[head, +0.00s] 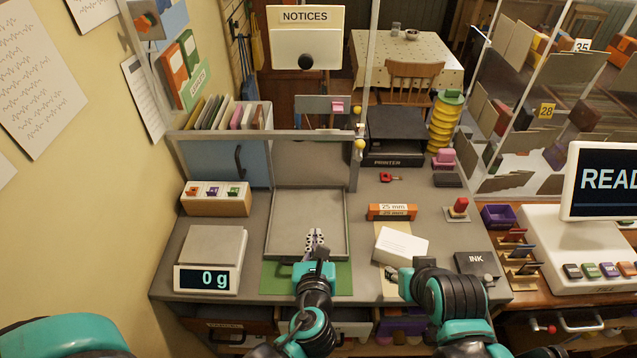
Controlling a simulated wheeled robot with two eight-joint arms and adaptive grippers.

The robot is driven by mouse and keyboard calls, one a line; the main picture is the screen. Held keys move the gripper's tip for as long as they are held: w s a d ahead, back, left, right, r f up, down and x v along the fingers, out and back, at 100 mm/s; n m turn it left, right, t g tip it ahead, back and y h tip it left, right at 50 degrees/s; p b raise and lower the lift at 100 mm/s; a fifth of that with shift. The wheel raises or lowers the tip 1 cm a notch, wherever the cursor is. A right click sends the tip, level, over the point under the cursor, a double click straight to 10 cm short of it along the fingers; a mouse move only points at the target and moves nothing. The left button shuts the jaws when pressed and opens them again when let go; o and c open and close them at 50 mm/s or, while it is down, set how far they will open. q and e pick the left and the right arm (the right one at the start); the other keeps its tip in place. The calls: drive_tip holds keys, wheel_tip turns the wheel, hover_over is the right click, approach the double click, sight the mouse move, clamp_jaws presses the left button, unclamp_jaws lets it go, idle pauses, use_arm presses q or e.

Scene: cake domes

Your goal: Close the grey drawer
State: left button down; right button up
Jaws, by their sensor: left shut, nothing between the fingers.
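The grey drawer (345,225) stands pulled out toward me from the grey cabinet, as a shallow open tray with a low rim. It looks empty and lies above a green mat (342,277). My left gripper (315,235) is shut and empty at the drawer's near end, its fingers pointing away from me. It covers part of the front edge, so I cannot tell whether it touches the drawer. My right arm is at the lower right of the drawer; its gripper (391,273) is small and partly hidden, beside the white card.
A blue door (215,161) with a dark handle is left of the drawer's opening. A scale (208,247) reading 0 g and a button box (217,198) stand left. An orange 25 mm block (391,212), a white card (401,244) and an ink pad (477,264) lie right.

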sight(318, 187)
use_arm(q)
drive_tip(key=shift+w+d, duration=0.15)
drive_tip(key=shift+w, duration=0.3)
use_arm(e)
drive_tip(key=shift+w, duration=0.5)
use_arm(q)
drive_tip(key=shift+w+f, duration=0.1)
drive_tip(key=shift+w, duration=0.3)
use_arm(e)
drive_tip(key=shift+w+f, duration=0.15)
use_arm(q)
drive_tip(key=shift+w+f, duration=0.15)
drive_tip(key=shift+w, duration=0.2)
use_arm(e)
drive_tip(key=shift+f, duration=0.1)
use_arm(q)
drive_tip(key=b+x, duration=0.4)
drive_tip(key=x, duration=1.4)
drive_tip(key=shift+w, duration=0.1)
use_arm(e)
drive_tip(key=f, duration=0.4)
drive_tip(key=shift+s, duration=0.25)
drive_tip(key=shift+r, duration=0.1)
use_arm(q)
drive_tip(key=w+b, duration=0.1)
drive_tip(key=w, duration=2.1)
use_arm(e)
drive_tip(key=shift+f, duration=0.35)
use_arm(q)
drive_tip(key=shift+s, duration=0.2)
